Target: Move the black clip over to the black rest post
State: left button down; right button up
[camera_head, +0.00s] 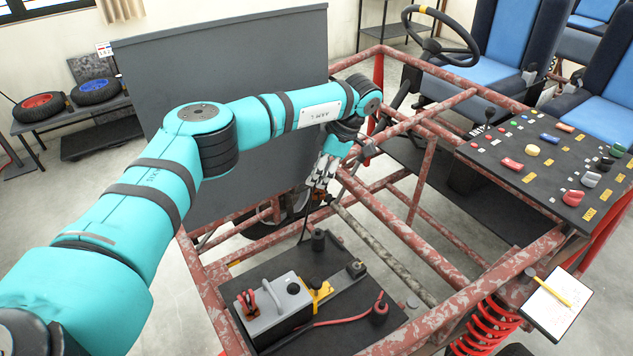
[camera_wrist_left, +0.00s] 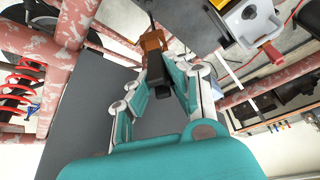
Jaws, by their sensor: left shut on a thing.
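My left gripper (camera_head: 322,172) is above the frame's far side, beyond the battery tray. In the left wrist view its fingers (camera_wrist_left: 155,88) are shut on the black clip (camera_wrist_left: 155,68), which has an orange-brown end. A thin dark cable hangs from the gripper toward the tray in the head view. A short black post (camera_head: 318,240) stands at the tray's far edge, below and apart from the gripper. Which is the black rest post is not certain. My right gripper is not in view.
A grey battery (camera_head: 272,306) with a red clamp (camera_head: 247,303) sits on the black tray (camera_head: 350,334). Red-and-white frame tubes (camera_head: 400,225) surround the tray. A large grey panel (camera_head: 230,75) stands behind my arm. A switch panel (camera_head: 545,165) is at the right.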

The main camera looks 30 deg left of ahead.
pick_arm(q)
notch_tip(320, 180, down, 10)
jog(key=m+t+b, duration=0.2)
jog(key=m+b, duration=0.2)
jog(key=m, duration=0.1)
jog(key=m+t+b, duration=0.2)
jog(key=m+b, duration=0.3)
jog(key=m, duration=0.1)
jog(key=shift+f+m, duration=0.2)
jog(key=shift+m, duration=0.1)
jog(key=shift+f+b, duration=0.55)
jog(key=shift+f, duration=0.3)
jog(key=shift+f+b, duration=0.75)
jog(key=shift+f, duration=0.4)
jog(key=c, duration=1.2)
grip_release()
jog(key=shift+r, duration=0.1)
jog(key=v, duration=1.2)
jog(key=shift+s+a, duration=0.1)
jog(key=shift+s, duration=0.1)
